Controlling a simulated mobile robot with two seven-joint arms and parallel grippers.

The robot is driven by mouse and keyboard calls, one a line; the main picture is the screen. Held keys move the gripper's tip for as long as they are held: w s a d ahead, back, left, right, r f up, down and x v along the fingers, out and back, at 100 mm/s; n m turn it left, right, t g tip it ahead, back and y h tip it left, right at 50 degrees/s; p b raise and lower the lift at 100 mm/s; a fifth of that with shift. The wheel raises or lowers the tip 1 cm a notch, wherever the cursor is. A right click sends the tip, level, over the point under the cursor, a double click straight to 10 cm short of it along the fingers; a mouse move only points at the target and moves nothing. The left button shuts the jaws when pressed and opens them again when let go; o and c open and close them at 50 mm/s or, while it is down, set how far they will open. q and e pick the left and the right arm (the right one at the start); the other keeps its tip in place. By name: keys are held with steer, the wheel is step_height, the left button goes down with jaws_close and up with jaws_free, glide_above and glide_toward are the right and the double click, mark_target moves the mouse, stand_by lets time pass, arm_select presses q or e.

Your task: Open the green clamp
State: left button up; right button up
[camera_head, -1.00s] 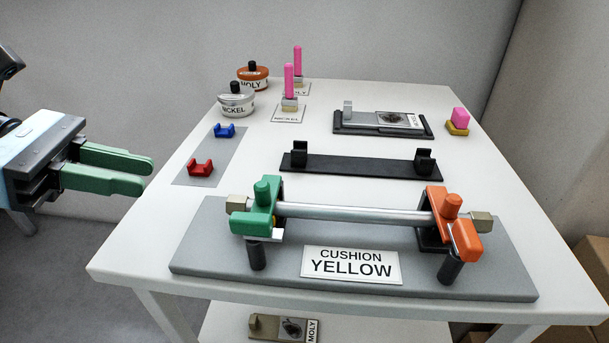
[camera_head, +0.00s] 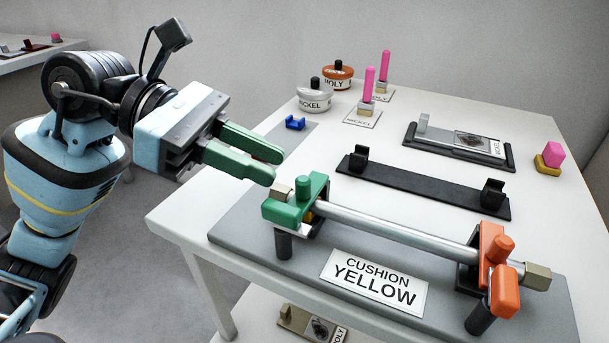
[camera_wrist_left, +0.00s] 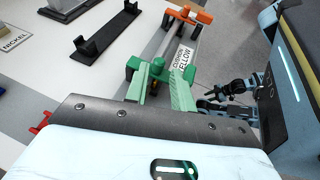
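The green clamp (camera_head: 290,205) stands at the left end of the grey base and sits over the silver rod (camera_head: 400,226); it looks closed. My left gripper (camera_head: 276,168) is open and empty, its two green fingers just behind and above the clamp in the head view. In the left wrist view the clamp (camera_wrist_left: 158,70) shows ahead, between the fingertips (camera_wrist_left: 158,86); I see no contact. The orange clamp (camera_head: 494,262) holds the rod's other end.
The grey base (camera_head: 235,228) carries a CUSHION YELLOW label (camera_head: 376,281). Behind it lies a black cradle (camera_head: 425,186) with two uprights. Jars (camera_head: 314,97), pink-handled tools and a blue holder (camera_head: 295,123) stand farther back. The table's left edge is bare.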

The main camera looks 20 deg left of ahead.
mark_target(299, 177)
arm_select(q)
steer(key=x, duration=0.5)
steer(key=shift+w+d+f, duration=0.1)
steer(key=shift+d, duration=0.25)
jaws_close()
